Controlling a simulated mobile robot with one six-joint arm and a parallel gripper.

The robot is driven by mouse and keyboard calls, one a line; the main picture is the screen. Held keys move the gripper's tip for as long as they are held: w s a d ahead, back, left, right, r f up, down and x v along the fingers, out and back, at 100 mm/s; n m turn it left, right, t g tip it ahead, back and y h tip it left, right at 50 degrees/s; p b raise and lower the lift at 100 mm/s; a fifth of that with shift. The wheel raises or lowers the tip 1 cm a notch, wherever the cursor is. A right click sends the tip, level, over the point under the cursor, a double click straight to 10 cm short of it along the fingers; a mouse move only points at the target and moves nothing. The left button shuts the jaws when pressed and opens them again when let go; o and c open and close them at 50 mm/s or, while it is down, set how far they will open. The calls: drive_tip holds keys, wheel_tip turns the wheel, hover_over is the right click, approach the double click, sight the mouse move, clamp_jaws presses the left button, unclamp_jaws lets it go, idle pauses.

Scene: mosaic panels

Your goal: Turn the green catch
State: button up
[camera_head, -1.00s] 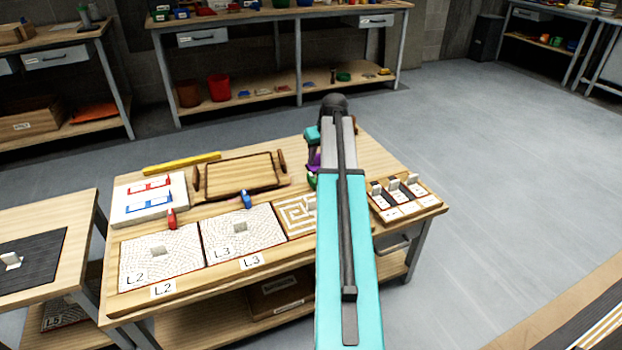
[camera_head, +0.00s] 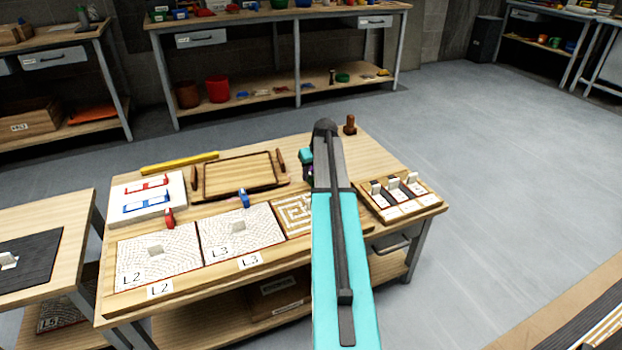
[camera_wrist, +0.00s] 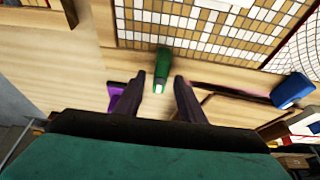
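The green catch (camera_wrist: 164,62) shows in the wrist view at the lower edge of a tan-and-white mosaic panel (camera_wrist: 210,35). My gripper (camera_wrist: 168,78) is open, with its two dark fingers apart and pointing at the catch. The catch lies just ahead of and roughly between the fingertips, nearer the left finger; I cannot tell whether it is touched. In the head view the catch is hidden behind my arm, and the tan panel (camera_head: 292,215) shows only partly beside it.
A blue catch (camera_head: 245,198) and a red catch (camera_head: 169,217) stand at the neighbouring panels. A purple piece (camera_wrist: 122,97) is close to the left finger. A wooden tray (camera_head: 240,176), a brown peg (camera_head: 350,125) and a card rack (camera_head: 400,197) share the table.

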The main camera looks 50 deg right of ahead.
drive_tip(key=shift+x, duration=1.2)
clamp_jaws()
